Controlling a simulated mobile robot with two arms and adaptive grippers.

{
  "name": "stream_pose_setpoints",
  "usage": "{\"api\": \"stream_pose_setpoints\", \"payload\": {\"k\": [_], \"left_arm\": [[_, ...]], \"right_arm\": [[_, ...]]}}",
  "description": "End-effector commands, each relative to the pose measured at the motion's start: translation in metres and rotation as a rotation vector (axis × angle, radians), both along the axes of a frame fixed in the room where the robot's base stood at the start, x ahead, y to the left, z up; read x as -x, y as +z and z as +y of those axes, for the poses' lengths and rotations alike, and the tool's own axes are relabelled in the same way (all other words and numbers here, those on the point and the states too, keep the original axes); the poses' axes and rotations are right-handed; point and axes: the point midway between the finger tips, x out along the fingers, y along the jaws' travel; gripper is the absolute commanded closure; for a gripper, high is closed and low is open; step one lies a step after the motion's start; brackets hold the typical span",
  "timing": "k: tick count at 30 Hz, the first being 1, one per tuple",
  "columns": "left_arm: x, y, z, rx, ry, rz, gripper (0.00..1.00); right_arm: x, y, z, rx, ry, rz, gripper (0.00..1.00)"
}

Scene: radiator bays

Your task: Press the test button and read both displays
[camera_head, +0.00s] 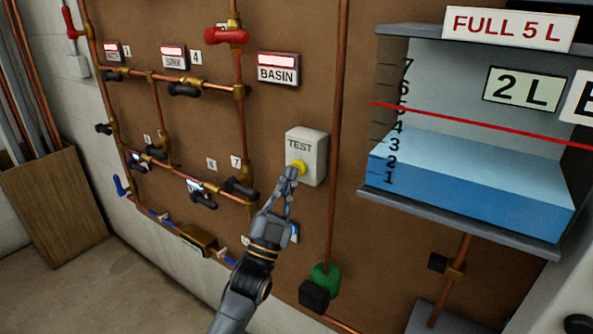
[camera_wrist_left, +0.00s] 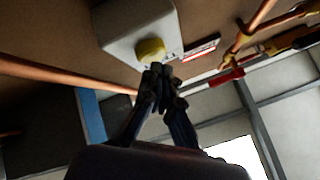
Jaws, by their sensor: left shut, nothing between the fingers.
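The white test box (camera_head: 317,150), labelled TEST, is mounted on the brown board and carries a yellow button (camera_head: 299,167). My left gripper (camera_head: 292,174) is shut and empty, its fingertips at the button. In the left wrist view the fingertips (camera_wrist_left: 160,80) are just below the yellow button (camera_wrist_left: 151,50). I cannot tell whether they touch it or whether it is pressed in. The BASIN display (camera_head: 277,61) and the SINK display (camera_head: 173,50) have pale, red-edged windows, with no readable figures. A similar display (camera_head: 113,46) is further left, its label too small to read. My right gripper is not in view.
Copper pipes with black and red valve handles cover the board's left side. A vertical pipe (camera_head: 337,120) runs just right of the test box, down to a green fitting (camera_head: 325,277). A water tank (camera_head: 470,180) with a level scale juts out at the right.

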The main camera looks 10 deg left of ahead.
Motion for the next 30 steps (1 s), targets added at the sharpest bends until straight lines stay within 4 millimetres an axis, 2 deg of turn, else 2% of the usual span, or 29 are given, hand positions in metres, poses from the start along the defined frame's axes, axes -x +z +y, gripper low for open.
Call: {"api": "stream_pose_setpoints", "payload": {"k": [30], "left_arm": [[-0.0079,-0.0003,-0.0029,0.0,0.0,0.001,1.0]], "right_arm": [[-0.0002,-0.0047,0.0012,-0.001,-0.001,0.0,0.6]]}}
